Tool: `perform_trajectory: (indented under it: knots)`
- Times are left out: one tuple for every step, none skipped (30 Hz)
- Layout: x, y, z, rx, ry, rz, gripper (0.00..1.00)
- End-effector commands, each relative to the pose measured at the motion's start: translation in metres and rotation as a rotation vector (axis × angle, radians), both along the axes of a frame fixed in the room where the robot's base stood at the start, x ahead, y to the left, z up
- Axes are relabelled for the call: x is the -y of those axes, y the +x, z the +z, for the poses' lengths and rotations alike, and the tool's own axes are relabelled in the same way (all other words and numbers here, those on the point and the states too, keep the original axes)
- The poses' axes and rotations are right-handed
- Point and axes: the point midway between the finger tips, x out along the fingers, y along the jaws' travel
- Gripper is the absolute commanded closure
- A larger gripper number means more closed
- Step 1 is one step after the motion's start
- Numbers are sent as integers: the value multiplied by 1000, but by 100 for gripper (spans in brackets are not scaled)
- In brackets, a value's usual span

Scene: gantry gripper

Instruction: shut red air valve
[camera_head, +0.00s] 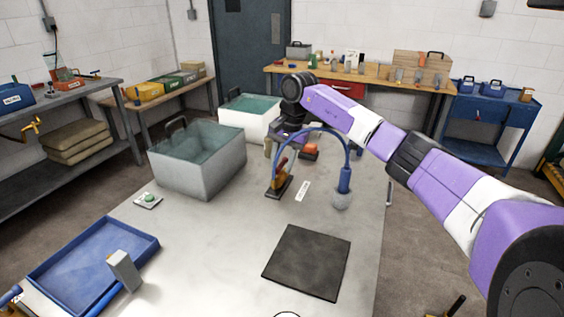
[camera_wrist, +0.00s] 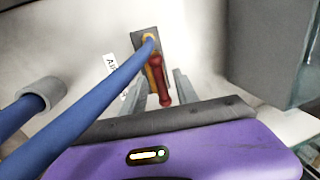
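The red air valve (camera_head: 279,178) stands on a dark base plate on the grey table, below my arm in the head view. In the wrist view its red handle (camera_wrist: 160,82) points toward my gripper, with a yellow body and a grey plate behind it. My gripper (camera_wrist: 157,88) is open, with one finger on each side of the handle's near end. I cannot tell whether either finger touches it. A blue hose (camera_head: 322,130) arches from the valve to a grey round fitting (camera_head: 341,200); it crosses the left of the wrist view and partly hides the left finger.
A white label (camera_head: 302,190) lies beside the valve. A grey bin (camera_head: 198,182) stands to the left, with a second bin (camera_head: 232,120) behind. A black mat (camera_head: 307,262), a blue tray (camera_head: 60,270) and a small grey block (camera_head: 124,270) are nearer. The table between is bare.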

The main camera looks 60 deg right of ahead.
Motion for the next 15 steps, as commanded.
perform_trajectory:
  knots:
    - [0, 0, 0, 0, 0, 0, 64]
    - [0, 0, 0, 0, 0, 0, 70]
    - [0, 0, 0, 0, 0, 0, 77]
    - [0, 0, 0, 0, 0, 0, 83]
    - [0, 0, 0, 0, 0, 0, 89]
    - [0, 0, 0, 0, 0, 0, 97]
    - [0, 0, 0, 0, 0, 0, 100]
    - [0, 0, 0, 0, 0, 0, 100]
    - [0, 0, 0, 0, 0, 0, 100]
    - [0, 0, 0, 0, 0, 0, 100]
    - [0, 0, 1, 0, 0, 0, 100]
    - [0, 0, 1, 0, 0, -1, 100]
    - [0, 0, 1, 0, -1, -2, 100]
    - [0, 0, 1, 0, 0, -3, 100]
    - [0, 0, 1, 0, -1, -6, 100]
